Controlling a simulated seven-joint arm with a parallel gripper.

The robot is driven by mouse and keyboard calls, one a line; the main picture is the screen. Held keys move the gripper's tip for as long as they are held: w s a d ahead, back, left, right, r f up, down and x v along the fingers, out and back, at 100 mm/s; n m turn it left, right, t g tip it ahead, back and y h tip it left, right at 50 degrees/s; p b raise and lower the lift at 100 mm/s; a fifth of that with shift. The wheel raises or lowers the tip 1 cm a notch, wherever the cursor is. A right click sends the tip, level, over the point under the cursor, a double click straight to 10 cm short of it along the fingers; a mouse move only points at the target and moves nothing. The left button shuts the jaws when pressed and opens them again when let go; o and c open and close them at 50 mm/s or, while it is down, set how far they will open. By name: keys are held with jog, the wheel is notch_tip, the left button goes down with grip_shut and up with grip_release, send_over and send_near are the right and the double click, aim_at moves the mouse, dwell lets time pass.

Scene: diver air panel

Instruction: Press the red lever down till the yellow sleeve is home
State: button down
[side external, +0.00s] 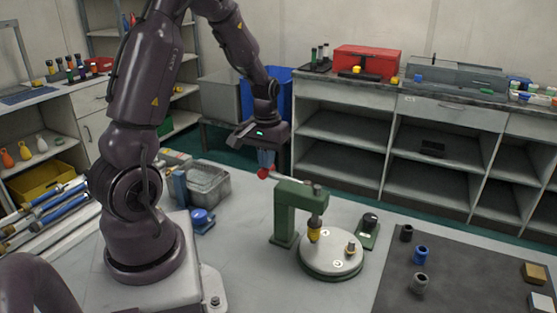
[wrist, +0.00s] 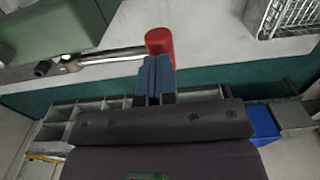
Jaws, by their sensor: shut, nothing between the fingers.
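A green press (side external: 287,212) stands on the bench. Its grey lever bar (side external: 292,181) runs left from a pivot at the top of the ram to a red knob (side external: 263,173). The yellow sleeve (side external: 314,233) is upright beneath the ram, above the round pale plate (side external: 331,262); its seat is hidden. My gripper (side external: 266,165) is shut and empty, pointing down at the red knob. In the wrist view its blue fingertips (wrist: 157,60) lie right against the red knob (wrist: 159,40) in the picture; contact is unclear. The lever bar (wrist: 107,58) looks roughly level.
A wire basket (side external: 208,185) and a blue-topped item (side external: 200,217) stand left of the press. A dark knobbed green block (side external: 369,228) is on its right. A dark mat (side external: 450,270) holds several small sleeves and blocks. The bench front is clear.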

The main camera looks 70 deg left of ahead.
aim_at(268, 172)
jog(key=shift+f, duration=0.9)
jog(key=shift+d+f, duration=0.1)
jog(key=shift+f, duration=0.15)
jog(key=shift+w+f, duration=0.1)
jog(key=shift+f, duration=0.4)
jog(key=shift+d+f, duration=0.1)
jog(key=shift+f, duration=0.2)
dwell(0.4)
jog(key=shift+r, duration=0.15)
notch_tip(268, 172, up, 12)
dwell(1.8)
